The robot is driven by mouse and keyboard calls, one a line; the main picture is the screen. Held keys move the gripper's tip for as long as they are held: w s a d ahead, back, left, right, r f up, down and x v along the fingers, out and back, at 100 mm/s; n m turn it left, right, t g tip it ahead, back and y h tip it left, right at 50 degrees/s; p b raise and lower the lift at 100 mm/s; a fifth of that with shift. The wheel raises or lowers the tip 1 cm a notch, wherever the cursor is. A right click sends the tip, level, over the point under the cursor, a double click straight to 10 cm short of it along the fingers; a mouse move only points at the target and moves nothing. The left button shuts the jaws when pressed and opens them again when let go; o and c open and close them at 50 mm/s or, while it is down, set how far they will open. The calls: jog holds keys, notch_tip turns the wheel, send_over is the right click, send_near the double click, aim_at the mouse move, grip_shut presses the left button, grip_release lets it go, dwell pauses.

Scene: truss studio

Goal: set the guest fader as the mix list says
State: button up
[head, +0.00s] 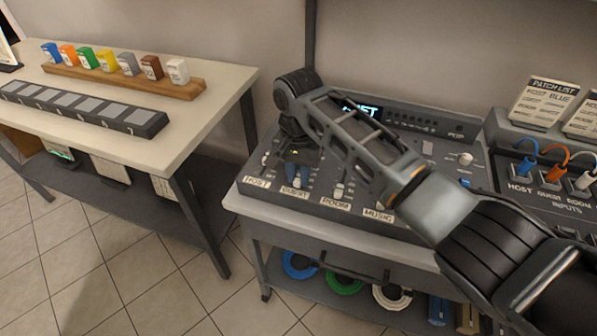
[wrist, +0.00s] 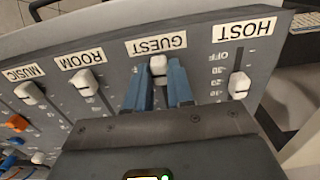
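The guest fader (wrist: 158,65) has a white cap close to the GUEST label, at the OFF end of its slot. Its scale marks are mostly hidden by my fingers. My gripper (wrist: 160,76) has its two blue fingers on either side of this cap, with no clear gap seen, so it looks shut on it. In the head view my gripper (head: 297,177) points down at the front left of the mixing console (head: 315,205). A lit display (head: 362,108) on the console is partly covered by my arm; its visible letters end in "ST". I see no mix list.
The host fader (wrist: 239,85) is close on one side, the room fader (wrist: 85,82) and music fader (wrist: 29,93) on the other. A patch list card (head: 545,101) and plugged cables stand at the right. A side table (head: 215,85) holds coloured blocks.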

grip_shut()
jog(key=shift+w+d+f+b, duration=0.1)
jog(key=shift+w+d+b, duration=0.05)
jog(key=shift+w+b, duration=0.2)
jog(key=w+b, duration=0.1)
jog(key=w, duration=0.1)
jog(key=w+d+b, duration=0.1)
jog(key=w, duration=0.1)
jog(key=w+d, duration=0.1)
jog(key=w, duration=0.1)
jog(key=shift+w+d+b, duration=0.2)
jog(key=shift+w+b, duration=0.2)
jog(key=shift+o, duration=2.3)
grip_release()
notch_tip(320, 180, up, 8)
